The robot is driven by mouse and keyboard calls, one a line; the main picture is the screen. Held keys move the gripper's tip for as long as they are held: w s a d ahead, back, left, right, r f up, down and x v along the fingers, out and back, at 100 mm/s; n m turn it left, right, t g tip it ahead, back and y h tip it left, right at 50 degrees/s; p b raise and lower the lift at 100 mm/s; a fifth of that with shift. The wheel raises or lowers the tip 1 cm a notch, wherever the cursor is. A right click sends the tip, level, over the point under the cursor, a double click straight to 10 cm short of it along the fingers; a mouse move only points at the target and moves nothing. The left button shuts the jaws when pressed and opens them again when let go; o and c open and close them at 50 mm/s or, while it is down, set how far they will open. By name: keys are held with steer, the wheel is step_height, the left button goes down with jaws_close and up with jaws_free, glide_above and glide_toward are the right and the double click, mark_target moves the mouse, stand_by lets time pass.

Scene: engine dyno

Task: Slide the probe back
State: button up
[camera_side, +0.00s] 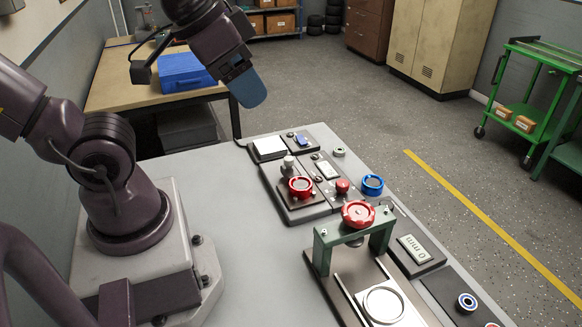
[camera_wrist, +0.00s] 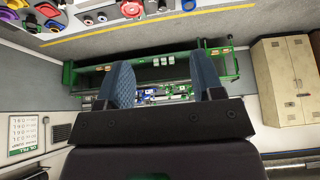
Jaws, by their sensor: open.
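My gripper (camera_side: 248,90) is raised high above the far end of the grey bench, well away from the fixtures. Its two blue fingers stand apart with nothing between them in the wrist view (camera_wrist: 165,85). On the bench, a green bridge frame (camera_side: 324,252) carries a red knob (camera_side: 357,213) on top. A dark plate with a pale slide and a silver ring (camera_side: 384,305) lies in front of the bridge. I cannot tell for certain which part is the probe; the space under the bridge is partly hidden.
Beside the bridge is a panel labelled in mm (camera_side: 414,250). A red handwheel (camera_side: 300,186), a red button (camera_side: 342,186) and a blue ring (camera_side: 372,184) stand farther back. A wooden table with a blue case (camera_side: 184,72) is behind. The air around my gripper is clear.

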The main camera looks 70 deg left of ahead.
steer(key=shift+c, duration=0.4)
steer(key=shift+a+f, duration=0.1)
steer(key=shift+a, duration=0.05)
steer(key=shift+c, duration=0.3)
steer(key=n+g, duration=0.5)
glide_toward(289, 158)
steer(key=f, duration=0.9)
steer(key=shift+w+f, duration=0.1)
steer(key=shift+w, duration=0.1)
